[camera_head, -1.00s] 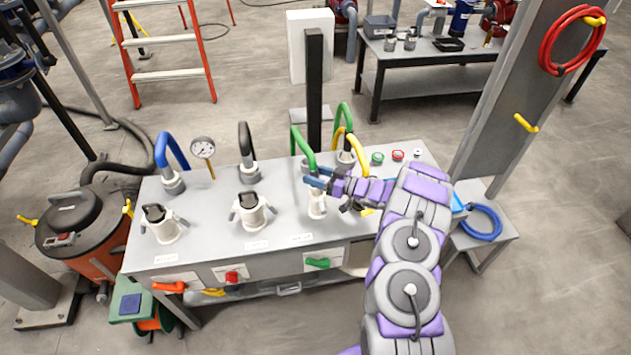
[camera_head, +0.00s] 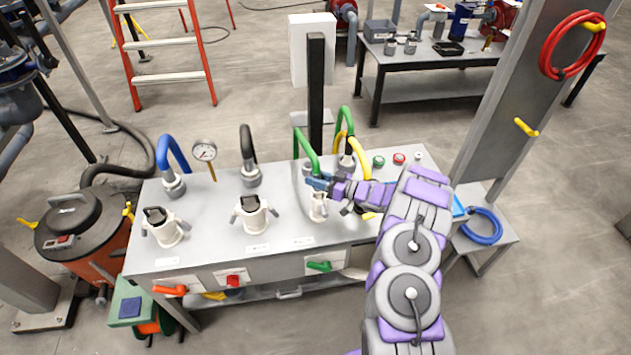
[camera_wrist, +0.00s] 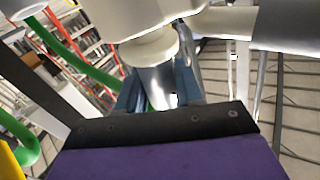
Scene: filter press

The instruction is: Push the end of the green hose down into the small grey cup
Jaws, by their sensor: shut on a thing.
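A green hose (camera_head: 303,143) arches over the bench and comes down beside my gripper (camera_head: 317,184). A second green hose (camera_head: 346,115) arches behind it. A small whitish-grey cup-like fitting (camera_head: 318,208) stands upright on the bench directly below my fingers. In the wrist view the blue fingers of my gripper (camera_wrist: 158,92) are shut on a silver metal piece (camera_wrist: 160,84) just below a white collar (camera_wrist: 150,50). Green hose lengths (camera_wrist: 75,55) pass at the left there. I cannot tell whether the silver piece belongs to the hose end or to the fitting.
Two similar white fittings with black tops (camera_head: 165,227) stand on the grey bench (camera_head: 215,240) at left and centre. Blue hose (camera_head: 172,152), black hose (camera_head: 245,142) and yellow hose (camera_head: 356,153) arch at the back. A gauge (camera_head: 204,150) stands at the rear.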

